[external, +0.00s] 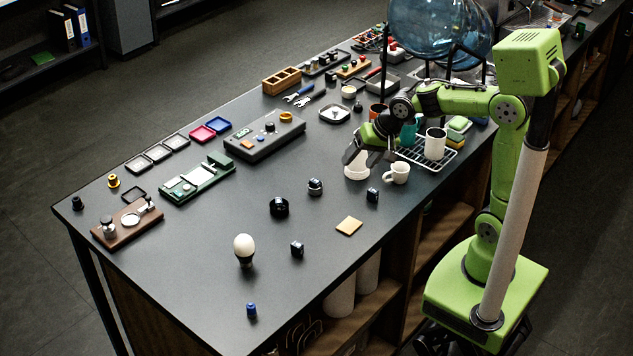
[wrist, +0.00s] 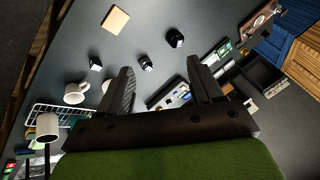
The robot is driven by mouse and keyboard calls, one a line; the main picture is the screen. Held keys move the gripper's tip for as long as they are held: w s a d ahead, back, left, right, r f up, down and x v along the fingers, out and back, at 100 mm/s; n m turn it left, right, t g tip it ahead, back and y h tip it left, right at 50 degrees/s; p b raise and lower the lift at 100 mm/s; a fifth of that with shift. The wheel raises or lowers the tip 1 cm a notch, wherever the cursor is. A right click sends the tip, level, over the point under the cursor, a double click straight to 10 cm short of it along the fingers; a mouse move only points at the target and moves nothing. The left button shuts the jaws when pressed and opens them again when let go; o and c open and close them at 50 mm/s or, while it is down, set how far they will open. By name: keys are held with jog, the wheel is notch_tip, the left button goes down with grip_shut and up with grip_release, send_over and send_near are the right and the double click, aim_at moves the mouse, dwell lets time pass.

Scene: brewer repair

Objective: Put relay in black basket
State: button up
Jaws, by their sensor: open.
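Two small dark blocks that could be the relay stand on the table: one (external: 297,248) near the front edge and one (external: 372,195) near the white mug. I cannot tell which is the relay. My gripper (external: 371,157) is open and empty above the table by the mug. In the wrist view its fingers (wrist: 158,72) are spread with nothing between them, and a dark block (wrist: 95,63) lies beyond the left finger.
The front-middle table has free room.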

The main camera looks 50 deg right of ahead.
jog(key=s+d+n+h, duration=0.1)
jog(key=s+d+n, duration=0.2)
jog(key=s, duration=0.7)
jog(key=s+d+n, duration=0.3)
jog(key=s+d, duration=0.2)
jog(key=s, duration=0.6)
jog(key=shift+r+h, duration=0.25)
jog(key=shift+h, duration=0.15)
